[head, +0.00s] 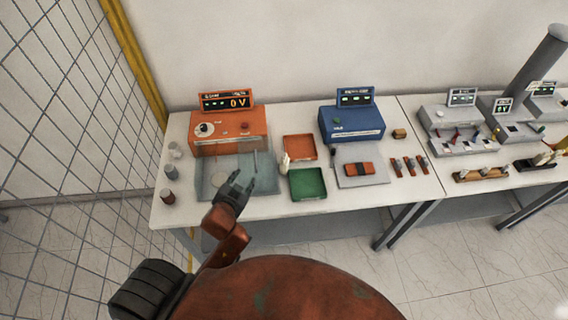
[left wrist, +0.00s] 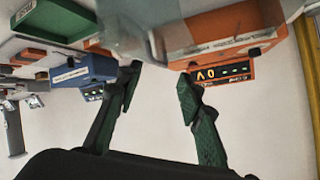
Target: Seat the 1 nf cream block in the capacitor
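My left gripper (head: 242,178) reaches in from the left over the front of the clear box by the orange unit. In the left wrist view its dark green fingers (left wrist: 158,80) are apart with nothing between them. A small cream upright piece (head: 285,163) stands between the clear box and the trays; I cannot tell whether it is the 1 nf block. A tan block (head: 399,134) lies right of the blue unit. Cream pieces (head: 543,158) also show at the far right. No label reading 1 nf is legible, and I cannot identify the capacitor. My right gripper is out of view.
An orange unit (head: 230,132) reading 0 V stands behind the clear box (head: 264,172). An orange tray (head: 299,147), green tray (head: 307,183) and blue unit (head: 352,123) are to its right. Wire mesh (head: 70,150) bounds the left.

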